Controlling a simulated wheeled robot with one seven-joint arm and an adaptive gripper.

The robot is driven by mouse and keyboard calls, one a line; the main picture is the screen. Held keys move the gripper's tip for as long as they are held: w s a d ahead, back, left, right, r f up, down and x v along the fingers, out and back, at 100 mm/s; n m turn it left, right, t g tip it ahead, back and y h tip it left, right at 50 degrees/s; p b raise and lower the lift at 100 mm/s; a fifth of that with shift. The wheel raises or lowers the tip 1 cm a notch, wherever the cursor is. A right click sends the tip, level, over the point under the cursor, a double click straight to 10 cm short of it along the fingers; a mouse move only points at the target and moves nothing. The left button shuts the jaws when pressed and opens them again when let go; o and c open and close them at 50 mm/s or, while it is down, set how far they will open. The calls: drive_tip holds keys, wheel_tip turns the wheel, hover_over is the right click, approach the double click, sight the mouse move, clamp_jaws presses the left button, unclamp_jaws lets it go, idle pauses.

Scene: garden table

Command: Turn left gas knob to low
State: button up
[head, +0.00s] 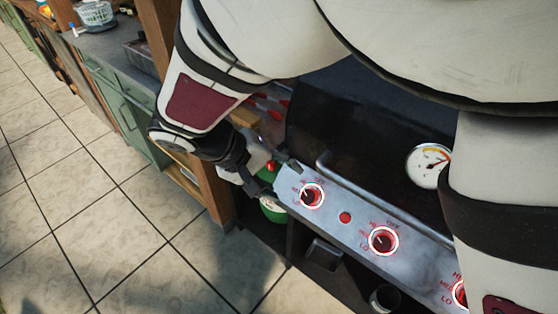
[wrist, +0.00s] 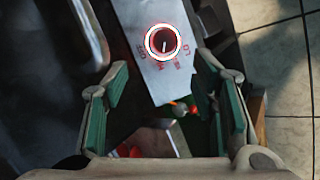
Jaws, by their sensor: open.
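The left gas knob (head: 311,195) sits at the left end of the grill's metal control panel, ringed in white and lit red. In the wrist view the knob (wrist: 163,42) lies just beyond my fingertips, roughly centred between them. Its pale pointer line points down in that view, toward the small red lettering below, which is hard to read. My gripper (wrist: 162,64) is open, with green-padded fingers apart and nothing between them. In the head view my gripper (head: 281,178) is at the panel's left end, beside the knob and apart from it.
A middle knob (head: 383,241) and a right knob (head: 460,294) are farther along the panel, with a red button (head: 345,217) between left and middle. The grill's lid handle (head: 350,188) runs behind the panel. A green gas bottle (head: 273,208) and wooden post (head: 213,188) stand left.

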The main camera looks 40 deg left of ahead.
sight(307, 196)
drive_tip(key=b+x, duration=0.3)
drive_tip(key=x, duration=0.3)
drive_tip(key=b+x, duration=0.3)
drive_tip(key=x, duration=0.3)
drive_tip(key=shift+s+a+f+b, duration=0.15)
drive_tip(key=shift+a+f+b, duration=0.05)
drive_tip(key=shift+b, duration=0.15)
drive_tip(key=c, duration=1.1)
